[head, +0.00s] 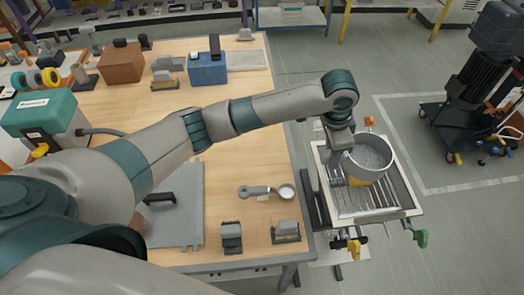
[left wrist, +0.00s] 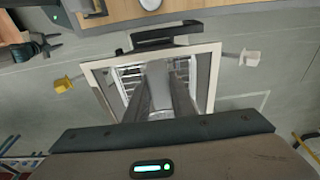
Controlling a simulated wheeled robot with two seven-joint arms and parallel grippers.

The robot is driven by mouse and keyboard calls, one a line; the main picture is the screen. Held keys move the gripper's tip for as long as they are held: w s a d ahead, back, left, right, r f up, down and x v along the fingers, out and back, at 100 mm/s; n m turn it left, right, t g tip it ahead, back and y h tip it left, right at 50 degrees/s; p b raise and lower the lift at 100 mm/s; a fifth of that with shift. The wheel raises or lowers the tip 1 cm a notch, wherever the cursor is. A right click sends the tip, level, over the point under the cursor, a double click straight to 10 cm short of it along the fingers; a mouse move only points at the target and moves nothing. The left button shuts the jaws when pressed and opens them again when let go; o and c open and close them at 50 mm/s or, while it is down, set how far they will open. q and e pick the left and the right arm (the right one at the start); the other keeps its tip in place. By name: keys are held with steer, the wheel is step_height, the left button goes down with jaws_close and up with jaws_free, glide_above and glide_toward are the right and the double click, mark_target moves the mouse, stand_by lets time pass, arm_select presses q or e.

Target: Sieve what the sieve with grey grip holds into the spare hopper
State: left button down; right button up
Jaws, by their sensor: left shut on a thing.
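My left gripper (head: 338,150) reaches over the table and is shut on a round pale-grey sieve (head: 370,158) at its right. The sieve looks about level, with a grey speckled layer inside. Its grip is hidden by my gripper. It is held above a pale rectangular frame with a slatted metal bed (head: 402,196), seemingly the hopper; I cannot tell the gap. In the left wrist view the frame (left wrist: 207,62) lies beyond my grey fingers (left wrist: 162,88), and the sieve cannot be made out there. My right gripper is not in view.
A small grey-handled tool with a round pale end (head: 286,192) lies near the table's right edge. Two small dark-and-grey blocks (head: 232,237) (head: 285,232) stand at the front. A blue box (head: 208,69) and a brown box (head: 121,64) stand at the back.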

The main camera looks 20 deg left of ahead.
arm_select(q)
steer(key=shift+a, duration=0.2)
steer(key=shift+d, duration=0.1)
steer(key=shift+d, duration=1.35)
steer(key=shift+a, duration=0.1)
steer(key=shift+a, duration=1.35)
